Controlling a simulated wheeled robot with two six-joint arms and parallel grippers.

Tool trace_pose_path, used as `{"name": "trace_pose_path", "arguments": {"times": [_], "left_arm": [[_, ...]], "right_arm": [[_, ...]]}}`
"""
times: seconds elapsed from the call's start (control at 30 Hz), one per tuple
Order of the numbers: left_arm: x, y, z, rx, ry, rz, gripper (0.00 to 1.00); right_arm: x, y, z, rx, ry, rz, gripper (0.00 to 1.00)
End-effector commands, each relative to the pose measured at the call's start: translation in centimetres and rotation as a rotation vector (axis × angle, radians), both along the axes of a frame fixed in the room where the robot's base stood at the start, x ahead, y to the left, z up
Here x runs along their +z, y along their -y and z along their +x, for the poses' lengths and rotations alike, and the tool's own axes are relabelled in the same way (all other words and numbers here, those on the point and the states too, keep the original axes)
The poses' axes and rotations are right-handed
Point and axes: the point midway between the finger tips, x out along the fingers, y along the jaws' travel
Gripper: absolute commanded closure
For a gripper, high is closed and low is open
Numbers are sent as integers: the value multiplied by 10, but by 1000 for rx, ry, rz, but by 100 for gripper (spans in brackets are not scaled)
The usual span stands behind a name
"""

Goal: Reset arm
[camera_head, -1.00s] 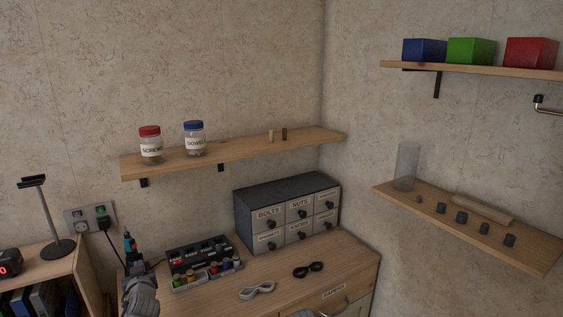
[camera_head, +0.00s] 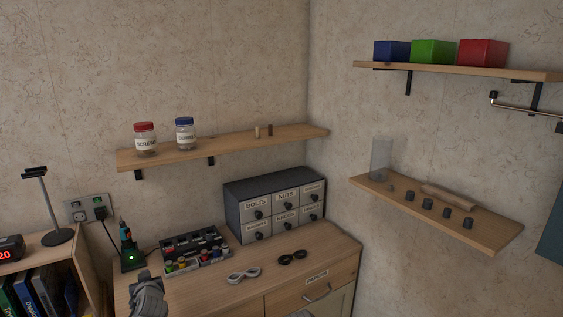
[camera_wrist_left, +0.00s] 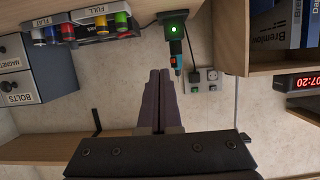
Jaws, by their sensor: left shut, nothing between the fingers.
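My left gripper (camera_head: 146,277) is at the lower left of the head view, over the front left part of the workbench (camera_head: 215,292). In the left wrist view its two dark fingers (camera_wrist_left: 160,74) are together with nothing between them. A teal and orange-red tool (camera_head: 124,232) stands in a black dock (camera_head: 132,258) with a green light, behind the gripper and apart from it. The left wrist view, turned upside down, shows the tool (camera_wrist_left: 177,52) and the lit dock (camera_wrist_left: 175,27) beyond the fingertips. My right gripper is not in view.
Battery holder (camera_head: 195,250), white goggles-like item (camera_head: 244,275), black one (camera_head: 292,257) and drawer cabinet (camera_head: 275,205) occupy the bench. The jar shelf (camera_head: 225,150) is above. A bookcase (camera_head: 60,255) stands left. The right wall carries a shelf (camera_head: 480,232) with several small knobs.

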Motion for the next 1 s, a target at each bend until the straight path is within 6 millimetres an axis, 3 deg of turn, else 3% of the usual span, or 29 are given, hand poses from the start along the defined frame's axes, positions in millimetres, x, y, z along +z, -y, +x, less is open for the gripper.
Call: {"name": "trace_pose_path", "arguments": {"times": [0.23,0.47,0.57,0.7,0.8,1.0], "left_arm": [[-28,44,-7,-25,-158,-32,100],[-69,117,-31,-104,-421,-72,100],[-90,164,-55,-179,-589,-85,100],[-117,238,-108,-337,-876,-95,100],[-127,278,-147,-451,-1052,-89,100],[-131,321,-203,-611,-1276,-74,100]], "right_arm": [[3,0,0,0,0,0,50],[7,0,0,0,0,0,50],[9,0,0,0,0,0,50],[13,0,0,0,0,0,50],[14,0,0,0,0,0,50],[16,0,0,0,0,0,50]]}}
